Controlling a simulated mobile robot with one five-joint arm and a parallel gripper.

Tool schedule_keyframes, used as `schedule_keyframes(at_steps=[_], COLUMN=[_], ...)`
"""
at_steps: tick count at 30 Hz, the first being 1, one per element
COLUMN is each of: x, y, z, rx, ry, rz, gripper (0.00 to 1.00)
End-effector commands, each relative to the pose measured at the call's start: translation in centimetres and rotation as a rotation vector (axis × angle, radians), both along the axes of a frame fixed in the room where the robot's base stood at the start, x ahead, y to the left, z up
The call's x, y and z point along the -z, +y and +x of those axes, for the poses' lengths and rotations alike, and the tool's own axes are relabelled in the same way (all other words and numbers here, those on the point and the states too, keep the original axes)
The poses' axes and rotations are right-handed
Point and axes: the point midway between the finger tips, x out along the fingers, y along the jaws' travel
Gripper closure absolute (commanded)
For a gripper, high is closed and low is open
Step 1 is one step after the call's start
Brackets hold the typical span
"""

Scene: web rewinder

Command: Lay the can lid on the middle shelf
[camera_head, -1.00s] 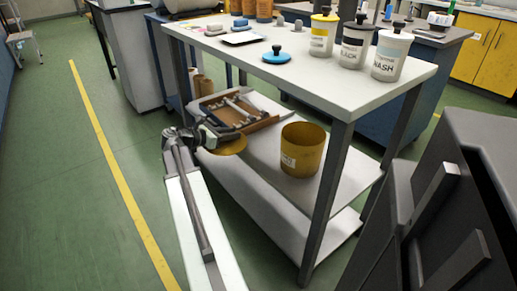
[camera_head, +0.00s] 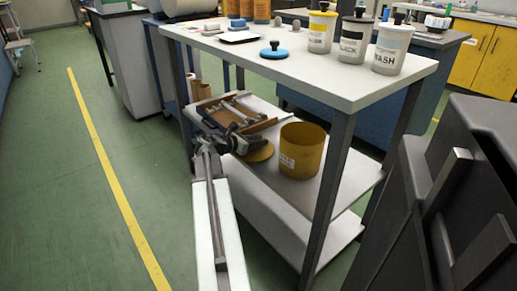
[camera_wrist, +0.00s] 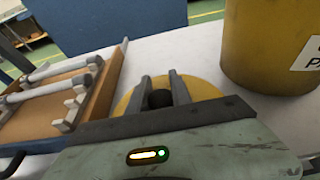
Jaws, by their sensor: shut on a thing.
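The can lid (camera_head: 262,153) is a flat yellow disc with a dark knob. My gripper (camera_head: 238,143) reaches in over the middle shelf (camera_head: 307,196) from the left. In the wrist view my gripper (camera_wrist: 160,92) is shut on the knob of the lid (camera_wrist: 205,89). The lid lies flat at or just above the white shelf surface (camera_wrist: 285,120); I cannot tell whether it touches. The lid sits between a brown tray and a yellow can, and its near part is hidden by the gripper.
The yellow can (camera_head: 302,150) stands right of the lid. The brown tray (camera_head: 232,116) with metal bars lies to the left. The tabletop (camera_head: 330,80) is overhead, with a front leg (camera_head: 328,195) at the right. Shelf room is free in front of the can.

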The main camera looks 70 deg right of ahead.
Motion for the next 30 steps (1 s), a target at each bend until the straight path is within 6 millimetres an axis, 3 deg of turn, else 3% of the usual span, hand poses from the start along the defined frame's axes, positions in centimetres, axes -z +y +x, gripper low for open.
schedule_keyframes(at_steps=[10,11,13,24,30], x=[0.6,0.6,0.4,-0.2,-1.5], y=[0.0,0.0,0.0,0.0,3.4], z=[-0.1,-0.1,-0.1,-0.1,2.0], rx=[0.001,0.001,0.001,0.002,-0.001], ry=[0.0,0.0,0.0,0.0,0.0], rz=[0.0,0.0,0.0,0.0,0.0], gripper=[1.0,0.72,0.53,0.53,0.53])
